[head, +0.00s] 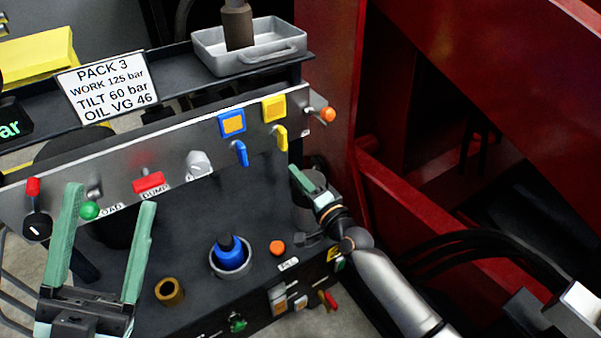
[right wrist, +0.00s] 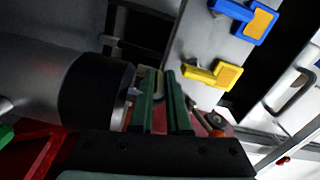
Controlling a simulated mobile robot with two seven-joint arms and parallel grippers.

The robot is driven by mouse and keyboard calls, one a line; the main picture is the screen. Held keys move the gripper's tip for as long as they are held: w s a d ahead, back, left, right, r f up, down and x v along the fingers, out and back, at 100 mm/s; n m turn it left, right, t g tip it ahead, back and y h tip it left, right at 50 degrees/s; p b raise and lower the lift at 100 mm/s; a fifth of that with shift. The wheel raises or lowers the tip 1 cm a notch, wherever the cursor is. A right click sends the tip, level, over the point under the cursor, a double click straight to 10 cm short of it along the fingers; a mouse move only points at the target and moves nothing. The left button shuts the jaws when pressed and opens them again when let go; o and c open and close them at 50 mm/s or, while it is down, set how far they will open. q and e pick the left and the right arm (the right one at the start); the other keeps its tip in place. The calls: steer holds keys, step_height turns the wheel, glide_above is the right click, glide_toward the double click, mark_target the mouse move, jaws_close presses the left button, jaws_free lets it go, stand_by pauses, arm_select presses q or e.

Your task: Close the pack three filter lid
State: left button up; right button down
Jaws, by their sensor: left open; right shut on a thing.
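The pack three label (head: 104,84) stands behind the grey control panel. In the right wrist view a grey cylinder with a black rim (right wrist: 95,92) lies left of the green fingers (right wrist: 163,92). My right gripper is shut on a small part at the cylinder's top, apparently the lid's edge; the fingers mostly hide it, and I cannot tell the lid's angle. My left gripper (head: 112,195) is open and empty at the front left.
A blue cap in a grey ring (head: 230,258), a brass fitting (head: 170,291) and an orange knob (head: 277,247) sit on the pack top. Blue (head: 240,153) and yellow (head: 280,138) levers hang from the panel. A metal tray (head: 250,62) stands behind; a red frame (head: 415,200) bounds the right.

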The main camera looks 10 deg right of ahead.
arm_select(q)
steer(key=shift+f, duration=0.15)
arm_select(e)
steer(key=shift+f, duration=0.15)
steer(key=c, duration=1.2)
jaws_free()
steer(key=shift+o, duration=0.2)
steer(key=shift+s, duration=0.15)
arm_select(q)
steer(key=shift+w+a+f+n+y+p, duration=0.15)
steer(key=shift+w+f+n+y+p, duration=0.3)
steer(key=shift+w+n+y+p, duration=0.45)
steer(key=shift+w+a+f+n+y+p, duration=0.15)
steer(key=shift+w+f+n+y+p, duration=0.4)
steer(key=shift+y, duration=0.55)
arm_select(e)
steer(key=v, duration=1.2)
steer(key=shift+s, duration=0.15)
arm_select(q)
steer(key=shift+w+r, duration=0.1)
steer(key=shift+r, duration=0.05)
